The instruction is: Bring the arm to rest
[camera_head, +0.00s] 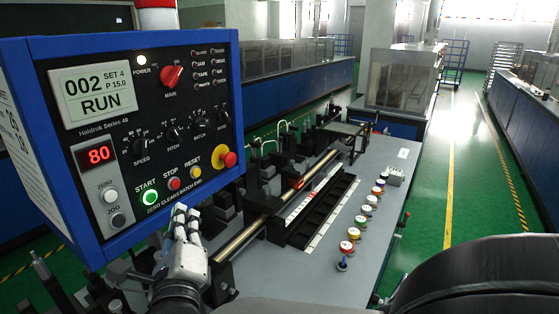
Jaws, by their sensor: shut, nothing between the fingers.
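My gripper (183,222) is at the lower left, raised in front of the control box (120,135) near its lower edge. It looks shut and nothing shows in it. Its tips are just below and right of the lit green START button (150,197); I cannot tell whether they touch the box. The display (93,95) reads "002 SET 4 P 15.0 RUN" and the red counter (98,154) reads 80. My arm comes up from the bottom edge and hides part of the machine behind it.
The grey machine table (330,270) holds a long metal rail (265,228), a black slotted tray (322,212) and a row of several colored spools (365,211). A dark rounded shape (480,275) fills the lower right. A green aisle (465,150) runs clear at right.

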